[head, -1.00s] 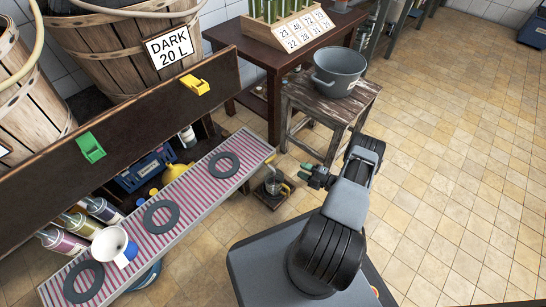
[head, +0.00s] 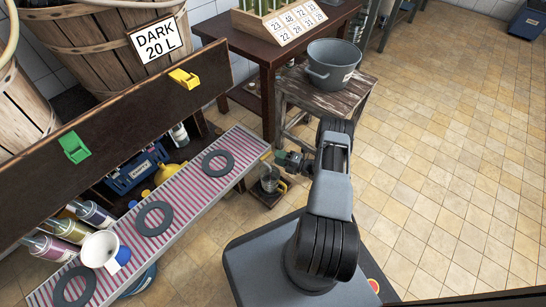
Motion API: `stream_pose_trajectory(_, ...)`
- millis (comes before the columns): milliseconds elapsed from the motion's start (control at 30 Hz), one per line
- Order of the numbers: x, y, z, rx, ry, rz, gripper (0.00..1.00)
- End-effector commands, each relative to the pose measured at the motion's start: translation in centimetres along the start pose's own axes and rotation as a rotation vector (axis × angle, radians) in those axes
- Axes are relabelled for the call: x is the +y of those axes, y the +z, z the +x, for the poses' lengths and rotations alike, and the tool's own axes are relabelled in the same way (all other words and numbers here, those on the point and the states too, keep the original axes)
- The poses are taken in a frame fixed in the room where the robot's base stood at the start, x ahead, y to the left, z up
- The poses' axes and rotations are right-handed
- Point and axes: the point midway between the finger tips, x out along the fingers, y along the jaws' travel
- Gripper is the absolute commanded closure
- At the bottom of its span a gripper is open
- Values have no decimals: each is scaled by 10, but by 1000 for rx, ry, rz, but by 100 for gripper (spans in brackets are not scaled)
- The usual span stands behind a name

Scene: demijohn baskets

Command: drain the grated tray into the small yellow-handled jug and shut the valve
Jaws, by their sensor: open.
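The grated tray (head: 188,190) is a long, narrow red-and-white striped strip, running from the lower left to the middle. The small jug (head: 269,181) with a yellow handle stands on a small dark wooden board (head: 262,198), low beneath the tray's right end. My gripper (head: 280,157) is open beside that end, just above the jug. From this angle I cannot tell whether it touches anything. I cannot make out the tray's valve; it may be hidden behind my gripper or too small to see.
Dark rings (head: 154,218) and a white-and-blue funnel-like cup (head: 100,249) sit on the tray. A dark plank (head: 120,128) bears a yellow fitting (head: 184,78) and a green one (head: 75,147). A stool (head: 345,101) holds a grey pot (head: 334,64). Tiled floor at right is clear.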

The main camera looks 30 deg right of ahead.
Motion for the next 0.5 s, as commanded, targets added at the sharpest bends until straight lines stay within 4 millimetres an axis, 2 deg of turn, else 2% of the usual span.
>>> stream_pose_trajectory(200, -2, 0, 26, 1, -1, 1, 60)
stream_pose_trajectory(500, 0, 0, 36, -1, -1, 1, 60)
